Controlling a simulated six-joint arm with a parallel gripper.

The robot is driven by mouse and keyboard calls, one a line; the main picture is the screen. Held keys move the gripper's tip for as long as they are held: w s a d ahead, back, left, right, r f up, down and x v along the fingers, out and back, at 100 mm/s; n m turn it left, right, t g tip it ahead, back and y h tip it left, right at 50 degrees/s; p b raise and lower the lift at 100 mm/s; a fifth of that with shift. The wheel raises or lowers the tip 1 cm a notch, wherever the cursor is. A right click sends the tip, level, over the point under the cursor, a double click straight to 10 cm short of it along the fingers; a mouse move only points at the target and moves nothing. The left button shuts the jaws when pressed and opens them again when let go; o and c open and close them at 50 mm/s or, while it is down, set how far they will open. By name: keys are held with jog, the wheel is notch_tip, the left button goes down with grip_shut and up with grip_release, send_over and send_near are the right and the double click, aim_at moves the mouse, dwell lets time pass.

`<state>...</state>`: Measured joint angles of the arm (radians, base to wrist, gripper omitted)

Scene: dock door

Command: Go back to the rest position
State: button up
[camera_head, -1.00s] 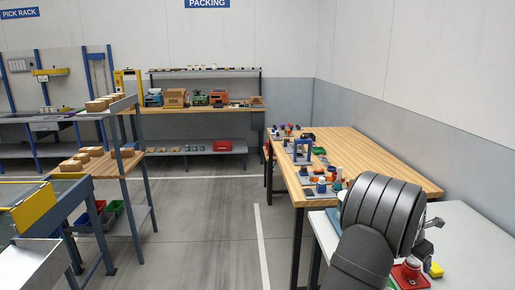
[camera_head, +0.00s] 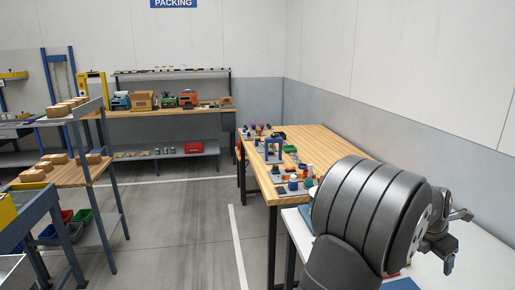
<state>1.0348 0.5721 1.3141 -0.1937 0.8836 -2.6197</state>
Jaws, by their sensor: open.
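My gripper (camera_head: 456,238) is at the right of the head view, beyond the large dark grey link of my arm. Its two fingers stand apart, and nothing shows between them. It is over the white table (camera_head: 480,262) at the lower right. My arm link hides much of that table and part of the wooden table behind it.
A wooden table (camera_head: 330,143) with several small items along its left side stands behind the white table. A packing bench (camera_head: 170,111) with boxes is at the back. A shelf rack (camera_head: 75,172) with cartons stands at the left. The floor (camera_head: 180,225) between is clear.

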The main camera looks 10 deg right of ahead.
jog(key=s+d+r+m+g+y, duration=0.15)
jog(key=s+m+g, duration=0.25)
jog(key=s+m, duration=0.9)
jog(key=w+d+f+n, duration=0.1)
jog(key=w+f+n, duration=0.1)
jog(key=w+f, duration=0.4)
jog(key=shift+w+f+n, duration=0.15)
jog(key=shift+w+n, duration=0.15)
jog(key=shift+w, duration=0.6)
jog(key=s+a+r, duration=0.1)
jog(key=s+r, duration=0.6)
jog(key=s, duration=0.4)
jog(key=w+f+n+t+h, duration=0.1)
jog(key=w+n+t, duration=0.1)
jog(key=w+n, duration=0.3)
jog(key=w, duration=0.2)
jog(key=shift+w+a+f, duration=0.15)
jog(key=shift+w, duration=0.2)
